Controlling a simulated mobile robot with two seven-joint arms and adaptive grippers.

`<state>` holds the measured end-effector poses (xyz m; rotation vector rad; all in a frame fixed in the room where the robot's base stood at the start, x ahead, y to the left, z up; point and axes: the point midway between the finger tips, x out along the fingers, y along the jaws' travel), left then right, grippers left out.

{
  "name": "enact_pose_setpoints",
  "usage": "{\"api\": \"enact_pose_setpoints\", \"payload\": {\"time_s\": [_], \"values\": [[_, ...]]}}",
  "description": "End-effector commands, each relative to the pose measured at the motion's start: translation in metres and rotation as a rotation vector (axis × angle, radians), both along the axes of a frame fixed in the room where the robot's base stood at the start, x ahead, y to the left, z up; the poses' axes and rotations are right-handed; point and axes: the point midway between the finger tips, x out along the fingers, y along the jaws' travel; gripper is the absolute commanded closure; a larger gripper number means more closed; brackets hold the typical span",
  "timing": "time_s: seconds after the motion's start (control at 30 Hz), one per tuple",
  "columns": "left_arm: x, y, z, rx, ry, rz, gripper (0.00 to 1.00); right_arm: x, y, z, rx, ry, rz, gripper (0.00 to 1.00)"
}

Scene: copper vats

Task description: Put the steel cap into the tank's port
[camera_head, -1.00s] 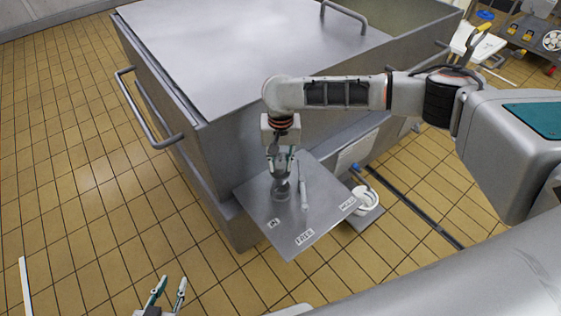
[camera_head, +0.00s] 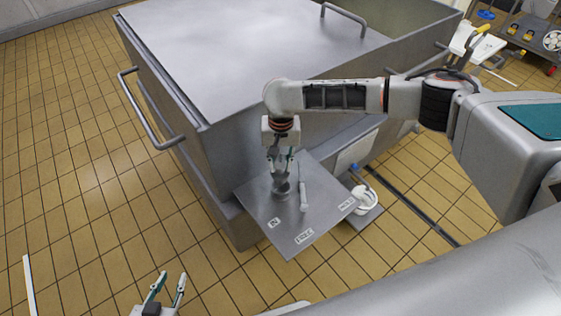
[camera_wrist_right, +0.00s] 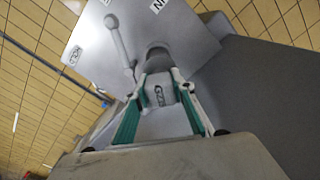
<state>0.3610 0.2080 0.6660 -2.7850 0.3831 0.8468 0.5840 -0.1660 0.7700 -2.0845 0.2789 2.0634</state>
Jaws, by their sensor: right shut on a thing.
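My right gripper (camera_head: 282,171) points down over the steel plate at the tank's lower corner. It is shut on a small grey piece that I take for the steel cap (camera_wrist_right: 160,92), pale with dark lettering, between the teal-padded fingers in the wrist view. A short, darker round stub (camera_wrist_right: 157,57) lies just beyond the fingertips; it looks like the port, and I cannot tell whether the cap touches it. In the head view, cap and stub merge into one grey shape. The steel tank (camera_head: 220,60) fills the upper middle. My left gripper (camera_head: 172,277) is open and empty above the floor.
The plate (camera_head: 262,212) carries several small labels and a pale rod-like handle (camera_head: 304,195) close to the right of the gripper. A white bucket (camera_head: 366,200) stands right of the plate. A bar handle (camera_head: 150,115) juts from the tank's left side.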

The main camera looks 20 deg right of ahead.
Motion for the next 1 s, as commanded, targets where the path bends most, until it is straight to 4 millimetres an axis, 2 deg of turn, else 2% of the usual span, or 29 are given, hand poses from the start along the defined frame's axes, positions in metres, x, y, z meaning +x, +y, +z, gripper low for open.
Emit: {"api": "enact_pose_setpoints", "payload": {"time_s": [1.0], "values": [[0.000, 0.003, 0.018, 0.005, 0.003, 0.005, 0.72, -0.001, 0.000, 0.000, 0.001, 0.002, 0.000, 1.00]]}}
